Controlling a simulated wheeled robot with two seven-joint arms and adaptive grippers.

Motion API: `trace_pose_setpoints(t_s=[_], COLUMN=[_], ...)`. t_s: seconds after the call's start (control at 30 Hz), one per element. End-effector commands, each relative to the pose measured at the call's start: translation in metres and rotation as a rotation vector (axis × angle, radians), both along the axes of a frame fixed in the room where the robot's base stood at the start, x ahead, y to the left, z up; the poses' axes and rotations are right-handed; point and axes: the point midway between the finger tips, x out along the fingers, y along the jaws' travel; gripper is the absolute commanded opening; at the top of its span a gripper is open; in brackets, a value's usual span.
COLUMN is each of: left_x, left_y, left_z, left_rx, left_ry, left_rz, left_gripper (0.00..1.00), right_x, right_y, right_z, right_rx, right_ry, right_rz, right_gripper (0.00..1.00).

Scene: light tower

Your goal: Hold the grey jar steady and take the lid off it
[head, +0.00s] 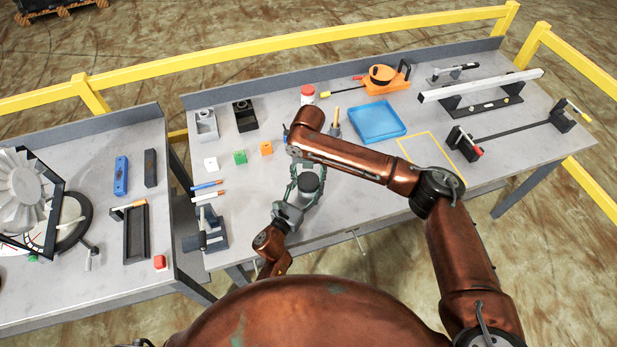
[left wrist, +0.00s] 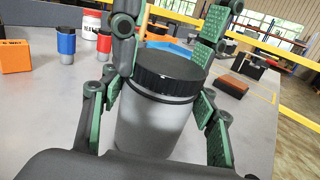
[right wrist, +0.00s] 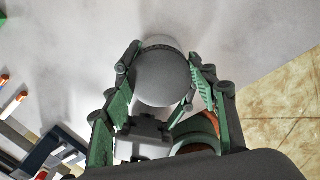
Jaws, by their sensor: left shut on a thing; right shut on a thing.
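The grey jar (left wrist: 150,125) stands upright at the front of the right-hand bench, with its dark ribbed lid (left wrist: 170,70) on top. The lid also shows in the head view (head: 308,183). My left gripper (left wrist: 157,105) comes in from the front and is shut on the jar's body, one finger on each side. My right gripper (right wrist: 165,75) comes from above and is shut on the lid, its fingers on either side of the round top. In the head view my right arm hides part of the bench behind the jar. I cannot tell whether the lid is loose.
Small green (head: 240,157) and orange (head: 266,148) blocks lie left of the jar. A vise-like tool (head: 210,232) stands at the front left edge. A blue tray (head: 377,121) lies behind right.

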Motion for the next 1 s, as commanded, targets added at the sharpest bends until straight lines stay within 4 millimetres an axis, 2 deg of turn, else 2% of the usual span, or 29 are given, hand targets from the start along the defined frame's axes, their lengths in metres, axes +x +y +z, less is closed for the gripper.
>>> trace_pose_setpoints(t_s=[0.03,0.23,0.27,0.5,0.83,1.0], left_x=[0.001,0.001,0.002,0.001,0.001,0.001], left_y=[-0.002,-0.001,-0.001,0.000,0.001,0.001], left_z=[0.005,0.005,0.005,0.003,0.002,0.001], left_rx=[-0.005,-0.004,-0.004,-0.003,-0.002,-0.002], left_ry=[-0.006,-0.006,-0.006,-0.004,-0.001,-0.001], left_rz=[-0.002,-0.001,-0.001,0.001,0.002,0.002], left_gripper=[0.00,0.00,0.00,0.00,0.00,0.00], right_x=[-0.005,-0.005,-0.005,-0.003,-0.001,0.000], right_y=[0.004,0.003,0.003,0.001,0.000,0.000], right_z=[-0.002,-0.003,-0.003,-0.002,0.002,0.020], right_rx=[0.005,0.004,0.004,0.001,0.000,0.000], right_ry=[0.012,0.013,0.013,0.009,0.005,0.002], right_rz=[0.011,0.008,0.007,0.002,-0.001,0.000], right_gripper=[0.24,0.24,0.55,0.71,0.71,0.71])
